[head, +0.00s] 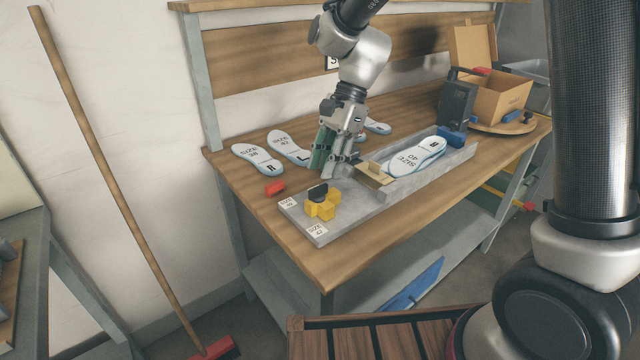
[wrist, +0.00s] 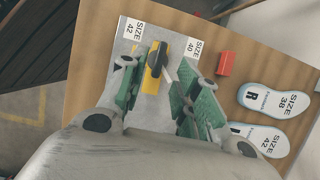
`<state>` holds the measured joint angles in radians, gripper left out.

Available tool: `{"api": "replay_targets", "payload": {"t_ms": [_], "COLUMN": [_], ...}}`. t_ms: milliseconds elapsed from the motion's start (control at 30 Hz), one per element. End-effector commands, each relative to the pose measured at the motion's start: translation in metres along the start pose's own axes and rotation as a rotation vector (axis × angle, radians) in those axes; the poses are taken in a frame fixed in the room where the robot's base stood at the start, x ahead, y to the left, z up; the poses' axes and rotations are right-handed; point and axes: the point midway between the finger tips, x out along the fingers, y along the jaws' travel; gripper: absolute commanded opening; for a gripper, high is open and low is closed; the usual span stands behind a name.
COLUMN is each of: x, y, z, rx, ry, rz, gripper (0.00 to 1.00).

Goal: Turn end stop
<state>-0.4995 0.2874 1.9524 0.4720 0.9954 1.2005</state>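The yellow end stop (head: 321,207) with a black knob (head: 317,191) sits on the near left end of the grey fixture (head: 345,222). It lies between a SIZE 40 label (head: 288,203) and a SIZE 42 label (head: 317,231). My gripper (head: 332,168) is above the fixture, behind and slightly right of the end stop. In the wrist view the green-padded fingers (wrist: 160,88) are spread, and the yellow end stop (wrist: 153,75) shows in the gap beyond them. I see no contact. The fingers partly hide the fixture there.
A SIZE 40 insole (head: 415,157) lies in the fixture's channel, between a tan block (head: 374,175) and a blue block (head: 451,136). A red block (head: 274,188) and several loose insoles (head: 257,158) lie left and behind. A cardboard box (head: 495,98) stands at the right.

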Motion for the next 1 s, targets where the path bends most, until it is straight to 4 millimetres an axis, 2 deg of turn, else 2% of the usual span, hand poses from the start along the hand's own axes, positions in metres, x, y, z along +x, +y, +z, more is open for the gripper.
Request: {"api": "replay_targets", "payload": {"t_ms": [100,300,633,667,833,1000], "x": [0.022,0.047,0.053,0.053,0.052,0.052], "y": [0.001,0.001,0.001,0.001,0.001,0.001], "z": [0.0,0.0,0.0,0.0,0.0,0.0], "rx": [-0.001,-0.001,-0.003,-0.003,-0.003,-0.003], "ry": [-0.001,0.0,0.001,0.001,0.001,0.001], "rz": [0.005,0.002,-0.001,-0.001,-0.001,-0.001], "gripper": [0.32,0.32,0.32,0.3,0.0,0.0]}}
